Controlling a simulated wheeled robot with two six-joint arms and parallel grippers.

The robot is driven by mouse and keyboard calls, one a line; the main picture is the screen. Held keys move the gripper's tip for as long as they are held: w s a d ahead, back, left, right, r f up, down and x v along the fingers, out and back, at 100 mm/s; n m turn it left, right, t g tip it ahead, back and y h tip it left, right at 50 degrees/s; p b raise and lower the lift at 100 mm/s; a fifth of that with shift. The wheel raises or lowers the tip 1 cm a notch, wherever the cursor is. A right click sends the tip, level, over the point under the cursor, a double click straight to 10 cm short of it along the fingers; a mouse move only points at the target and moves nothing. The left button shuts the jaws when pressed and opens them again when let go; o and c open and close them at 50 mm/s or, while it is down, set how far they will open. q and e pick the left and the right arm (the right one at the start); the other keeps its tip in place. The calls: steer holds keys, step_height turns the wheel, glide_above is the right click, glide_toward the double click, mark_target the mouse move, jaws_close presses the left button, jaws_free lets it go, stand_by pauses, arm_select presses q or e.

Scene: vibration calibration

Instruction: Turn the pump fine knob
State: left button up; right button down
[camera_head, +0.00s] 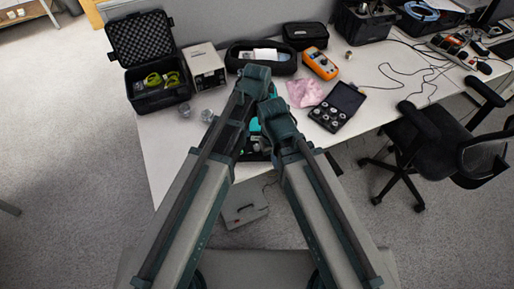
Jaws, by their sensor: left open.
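My two arms reach in over the table and largely cover the work area between them. A turquoise item (253,125), possibly part of the pump, shows in the narrow gap between the arms. The fine knob cannot be made out. My left gripper (257,147) shows only in small dark parts low in that gap, close to the turquoise item, and is open. Whether it touches anything cannot be told. My right gripper is hidden behind my right arm.
The white table (170,150) holds an open black case (155,75), a white box (205,66), an orange multimeter (320,63), pink cloth (304,93) and a case of small weights or fittings (338,107). An office chair (440,140) stands at the right.

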mark_target(257, 146)
arm_select(q)
step_height(257, 146, down, 9)
steer(key=b, duration=0.8)
steer(key=shift+f, duration=0.15)
steer(key=shift+c, duration=0.2)
jaws_close()
